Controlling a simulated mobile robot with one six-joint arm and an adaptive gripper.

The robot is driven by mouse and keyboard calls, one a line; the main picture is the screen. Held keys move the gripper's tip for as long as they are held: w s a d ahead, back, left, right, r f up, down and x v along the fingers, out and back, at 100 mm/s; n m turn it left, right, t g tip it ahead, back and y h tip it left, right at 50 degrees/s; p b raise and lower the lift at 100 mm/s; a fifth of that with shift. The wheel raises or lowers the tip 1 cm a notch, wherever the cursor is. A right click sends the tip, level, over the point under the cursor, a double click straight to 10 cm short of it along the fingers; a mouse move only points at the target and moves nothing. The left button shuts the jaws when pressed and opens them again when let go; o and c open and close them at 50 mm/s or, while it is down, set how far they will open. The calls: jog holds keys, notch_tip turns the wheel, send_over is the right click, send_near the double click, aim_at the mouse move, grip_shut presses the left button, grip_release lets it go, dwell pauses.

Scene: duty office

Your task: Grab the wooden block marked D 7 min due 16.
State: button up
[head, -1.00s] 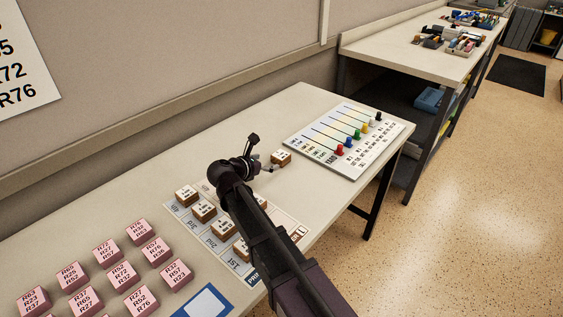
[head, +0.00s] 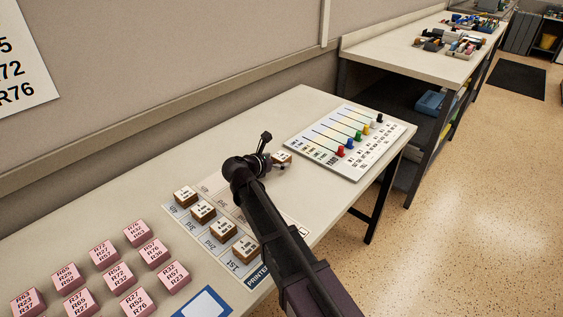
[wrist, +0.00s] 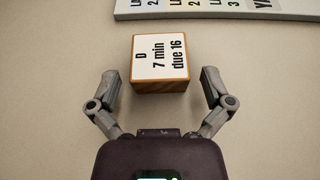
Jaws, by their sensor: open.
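The wooden block marked D 7 min due 16 (wrist: 159,60) sits upright on the bare table, its white label facing up. In the wrist view it lies ahead of my gripper (wrist: 162,80), between the lines of the two open fingers, with a gap on each side. My gripper is open and empty. In the head view the block (head: 283,157) shows just beyond my gripper (head: 274,151), partly hidden by it.
Several labelled wooden blocks (head: 203,211) stand on a printed sheet (head: 262,283) left of my arm. Several pink blocks (head: 120,275) stand further left. A yard board with coloured pegs (head: 335,170) lies beyond the block. Bare table (head: 295,107) lies behind.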

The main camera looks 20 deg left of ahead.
jog(key=shift+x, duration=0.9)
jog(key=c, duration=1.1)
